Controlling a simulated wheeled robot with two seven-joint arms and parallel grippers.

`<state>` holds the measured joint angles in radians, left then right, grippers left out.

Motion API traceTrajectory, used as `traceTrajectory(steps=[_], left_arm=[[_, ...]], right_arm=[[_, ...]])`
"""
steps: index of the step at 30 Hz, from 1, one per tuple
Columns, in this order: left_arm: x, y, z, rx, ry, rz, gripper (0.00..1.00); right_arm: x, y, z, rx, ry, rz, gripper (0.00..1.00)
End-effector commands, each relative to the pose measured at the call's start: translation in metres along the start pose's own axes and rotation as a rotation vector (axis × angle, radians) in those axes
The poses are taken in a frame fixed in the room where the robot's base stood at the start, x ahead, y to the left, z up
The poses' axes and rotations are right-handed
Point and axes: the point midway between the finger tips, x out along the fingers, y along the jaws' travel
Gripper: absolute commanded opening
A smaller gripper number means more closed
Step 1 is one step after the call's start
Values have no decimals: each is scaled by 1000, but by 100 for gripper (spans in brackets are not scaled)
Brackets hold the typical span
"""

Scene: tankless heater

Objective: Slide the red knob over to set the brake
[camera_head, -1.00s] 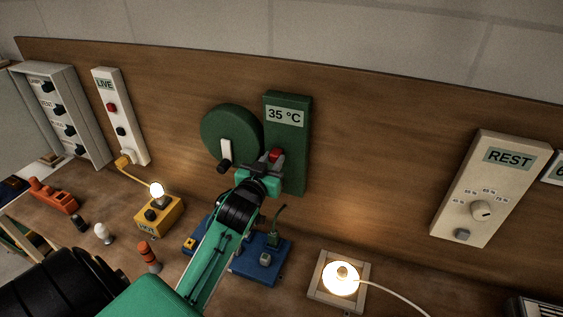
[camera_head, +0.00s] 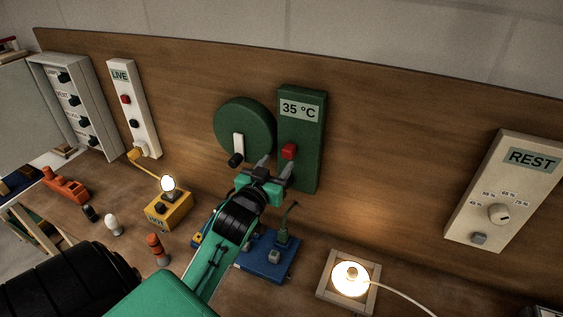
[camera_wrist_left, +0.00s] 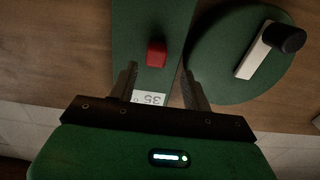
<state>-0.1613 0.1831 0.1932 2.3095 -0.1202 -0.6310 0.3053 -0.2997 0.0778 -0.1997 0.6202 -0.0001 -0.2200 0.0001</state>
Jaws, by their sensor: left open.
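The red knob (camera_head: 289,151) sits on the face of the green panel (camera_head: 309,172) that bears the "35 °C" display. It also shows in the left wrist view (camera_wrist_left: 156,53), beyond the fingertips and roughly between their lines. My left gripper (camera_head: 275,163) is open and empty in front of the panel, just below and left of the knob. In the left wrist view its two fingers (camera_wrist_left: 160,75) stand apart, and I see no contact with the knob. The right gripper does not show.
A green wheel (camera_head: 258,120) with a white crank and black handle is left of the panel. Below are a blue base (camera_head: 268,262), a yellow box (camera_head: 163,213) with a lit bulb, and a lit lamp (camera_head: 351,279). A "REST" dial panel (camera_head: 510,195) hangs at right.

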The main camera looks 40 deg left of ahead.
Motion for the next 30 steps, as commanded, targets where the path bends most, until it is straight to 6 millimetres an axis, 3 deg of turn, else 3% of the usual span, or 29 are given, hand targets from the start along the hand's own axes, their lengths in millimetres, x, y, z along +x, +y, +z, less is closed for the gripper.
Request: traceTrajectory(steps=[8,9,16,30], left_arm=[[-66,-1,5,-2,0,0,49],[-70,-1,-2,-3,-3,-1,49],[-86,-2,-1,-2,-3,-1,49],[-91,-2,0,-1,0,-1,49]], right_arm=[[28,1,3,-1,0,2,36],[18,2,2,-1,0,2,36],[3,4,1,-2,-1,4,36],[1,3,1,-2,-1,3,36]])
